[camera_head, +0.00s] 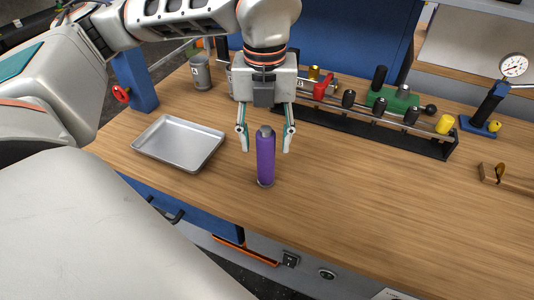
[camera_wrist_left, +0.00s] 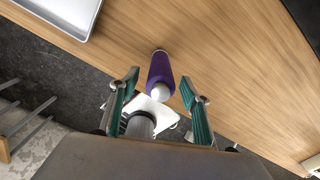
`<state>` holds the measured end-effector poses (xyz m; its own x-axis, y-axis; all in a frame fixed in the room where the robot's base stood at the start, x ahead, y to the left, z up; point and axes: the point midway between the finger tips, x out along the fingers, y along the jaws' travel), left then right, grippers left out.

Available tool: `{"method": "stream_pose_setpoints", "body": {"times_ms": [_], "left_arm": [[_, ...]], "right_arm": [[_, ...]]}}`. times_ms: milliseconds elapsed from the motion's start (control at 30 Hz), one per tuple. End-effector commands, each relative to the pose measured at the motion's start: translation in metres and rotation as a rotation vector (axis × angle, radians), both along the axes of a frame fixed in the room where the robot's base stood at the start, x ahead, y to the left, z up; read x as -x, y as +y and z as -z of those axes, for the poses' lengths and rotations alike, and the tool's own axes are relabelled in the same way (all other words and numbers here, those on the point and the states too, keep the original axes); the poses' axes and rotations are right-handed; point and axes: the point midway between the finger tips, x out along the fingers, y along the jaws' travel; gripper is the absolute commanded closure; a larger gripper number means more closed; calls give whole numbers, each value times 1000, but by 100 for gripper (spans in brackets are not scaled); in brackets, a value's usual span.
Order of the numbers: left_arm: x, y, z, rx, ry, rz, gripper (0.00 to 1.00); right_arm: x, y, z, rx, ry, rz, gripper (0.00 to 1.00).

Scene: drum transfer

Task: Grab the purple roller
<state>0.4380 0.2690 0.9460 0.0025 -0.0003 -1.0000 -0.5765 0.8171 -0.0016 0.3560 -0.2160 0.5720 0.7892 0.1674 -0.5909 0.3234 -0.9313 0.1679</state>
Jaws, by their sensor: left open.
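The purple roller (camera_head: 266,158) stands upright on the wooden bench near its front edge, with grey metal ends. My left gripper (camera_head: 266,148) is open above it, pointing down, with one finger on each side of the roller's upper part and gaps showing. In the left wrist view the roller (camera_wrist_left: 160,72) lies ahead of and between the two green-padded fingers (camera_wrist_left: 160,90), its pale end toward the camera. Whether any finger touches it cannot be seen. My right gripper is in neither view.
A silver tray (camera_head: 180,143) sits left of the roller. A black rack (camera_head: 375,128) with several knobbed parts stands behind to the right. A metal cup (camera_head: 201,73) and a dial gauge (camera_head: 513,66) are farther back.

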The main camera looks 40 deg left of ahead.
Motion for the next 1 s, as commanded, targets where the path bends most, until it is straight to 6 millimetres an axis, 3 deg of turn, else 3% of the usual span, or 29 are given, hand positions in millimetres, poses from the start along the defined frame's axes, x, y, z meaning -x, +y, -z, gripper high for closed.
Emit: {"method": "stream_pose_setpoints", "body": {"times_ms": [33,167,433,600,1000], "left_arm": [[-1,1,12,-1,9,-1,53],[-1,1,29,-1,7,2,53],[-1,1,30,-1,2,0,53],[-1,1,30,0,3,0,97],[-2,1,27,0,0,0,100]], "right_arm": [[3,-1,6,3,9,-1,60],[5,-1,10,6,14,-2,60],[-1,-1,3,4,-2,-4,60],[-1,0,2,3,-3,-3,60],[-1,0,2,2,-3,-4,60]]}}
